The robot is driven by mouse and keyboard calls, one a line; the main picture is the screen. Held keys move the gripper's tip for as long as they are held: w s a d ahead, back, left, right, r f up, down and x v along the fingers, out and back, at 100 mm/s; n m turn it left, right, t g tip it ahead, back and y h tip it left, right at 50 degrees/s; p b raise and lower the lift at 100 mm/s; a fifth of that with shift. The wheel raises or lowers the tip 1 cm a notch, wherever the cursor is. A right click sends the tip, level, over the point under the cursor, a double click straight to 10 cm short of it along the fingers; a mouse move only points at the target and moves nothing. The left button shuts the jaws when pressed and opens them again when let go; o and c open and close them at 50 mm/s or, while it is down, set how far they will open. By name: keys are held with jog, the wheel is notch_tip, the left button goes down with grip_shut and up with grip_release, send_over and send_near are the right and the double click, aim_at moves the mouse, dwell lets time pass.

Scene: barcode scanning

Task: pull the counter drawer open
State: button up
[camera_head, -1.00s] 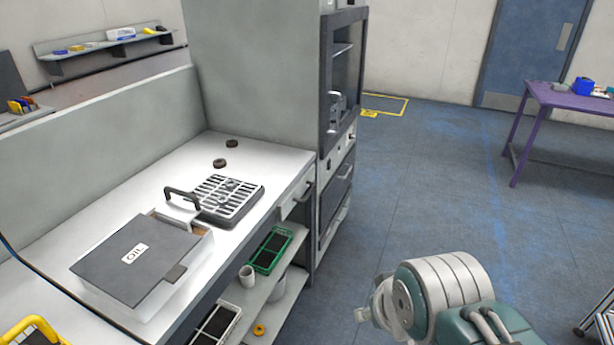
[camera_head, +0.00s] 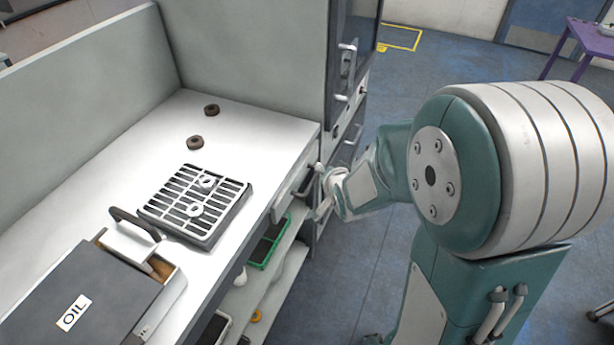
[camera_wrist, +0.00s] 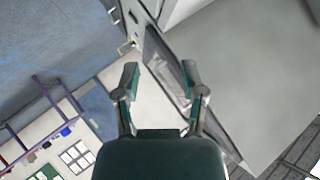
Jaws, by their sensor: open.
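The counter drawer (camera_head: 286,199) is a pale front under the right end of the white counter (camera_head: 264,136), close to the tall cabinet. It looks flush with the counter front. Its bar handle is partly hidden by my gripper (camera_head: 318,196), which is beside it at the drawer's right end. I cannot tell whether the fingers touch or surround the handle. In the wrist view my gripper (camera_wrist: 161,72) is open, its two fingers apart with nothing clearly between them. The drawer is not clearly identifiable in that view.
A black grill tray (camera_head: 196,205) with white slats, two dark rings and a grey OIL box (camera_head: 80,290) are on the counter. The tall cabinet (camera_head: 350,75) with handles stands just beyond the drawer. Open shelves are below the counter. Blue floor lies to the right.

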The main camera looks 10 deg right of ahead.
notch_tip(320, 180, down, 7)
jog(key=w+d+m+t+y, duration=0.1)
jog(key=w+d+m+t, duration=0.1)
jog(key=m, duration=0.1)
jog(key=m+t+y, duration=0.1)
jog(key=m+t, duration=0.2)
jog(key=m, duration=0.1)
send_near(312, 182)
jog(key=w, duration=0.3)
jog(key=w+a+f, duration=0.1)
jog(key=w, duration=0.4)
jog(key=shift+w+a+f, duration=0.25)
jog(key=shift+w+f, duration=0.05)
jog(key=shift+w, duration=0.05)
jog(key=shift+w+f, duration=0.1)
jog(key=shift+w, duration=0.45)
jog(key=shift+d, duration=0.1)
jog(key=shift+c, duration=0.4)
grip_shut()
